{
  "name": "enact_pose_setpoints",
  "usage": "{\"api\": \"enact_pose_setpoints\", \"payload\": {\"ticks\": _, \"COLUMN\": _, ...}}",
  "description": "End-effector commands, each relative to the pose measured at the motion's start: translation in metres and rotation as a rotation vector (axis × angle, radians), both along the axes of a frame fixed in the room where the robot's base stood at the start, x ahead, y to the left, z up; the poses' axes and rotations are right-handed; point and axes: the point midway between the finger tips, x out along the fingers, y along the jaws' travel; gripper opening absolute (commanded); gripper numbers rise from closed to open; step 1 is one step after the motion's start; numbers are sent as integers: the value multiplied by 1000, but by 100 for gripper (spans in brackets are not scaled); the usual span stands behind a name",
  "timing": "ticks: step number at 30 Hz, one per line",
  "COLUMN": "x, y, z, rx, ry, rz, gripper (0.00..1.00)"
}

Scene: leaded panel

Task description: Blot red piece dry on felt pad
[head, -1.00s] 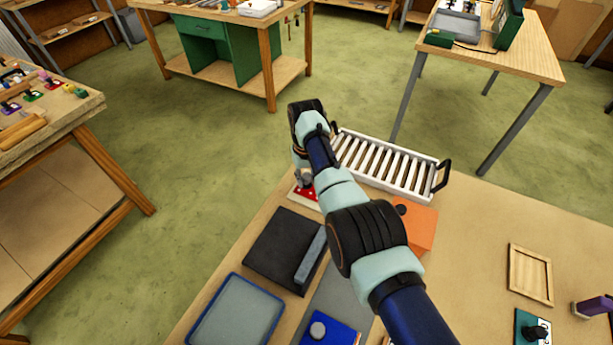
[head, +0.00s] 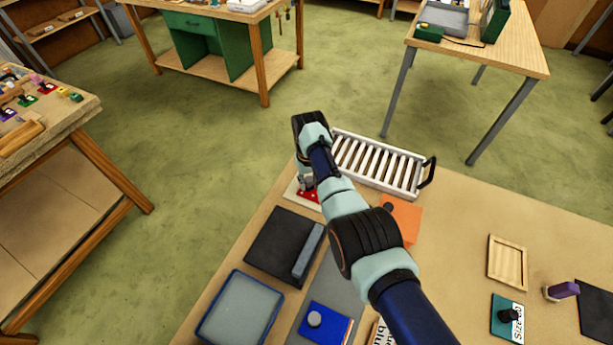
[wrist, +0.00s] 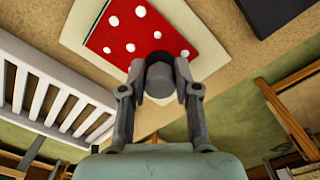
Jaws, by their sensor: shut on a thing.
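The red piece (head: 308,195) has several white dots on its face and lies over the pale felt pad (head: 291,192) near the bench's far left edge. In the wrist view the red piece (wrist: 122,36) is inside the outline of the pad (wrist: 72,32), with a pale border showing. I cannot tell whether they touch or a small gap remains. My gripper (wrist: 158,72) is shut on the piece's grey round knob (wrist: 158,85). In the head view my gripper (head: 306,182) is small and partly hidden by my arm.
A white slatted rack (head: 378,162) with dark handles stands close to the right of the pad. A black slab with a grey bar (head: 280,240), a blue-rimmed tray (head: 238,308) and an orange block (head: 402,218) are nearer. Bare bench lies right of the orange block.

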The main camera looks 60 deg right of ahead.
Motion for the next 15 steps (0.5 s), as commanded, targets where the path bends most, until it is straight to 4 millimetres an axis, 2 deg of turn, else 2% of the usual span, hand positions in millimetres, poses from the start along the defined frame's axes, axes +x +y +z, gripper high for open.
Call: {"api": "enact_pose_setpoints", "payload": {"ticks": 15, "x": -12, "y": 0, "z": 0, "rx": 0, "ry": 0, "rz": 0, "gripper": 1}}
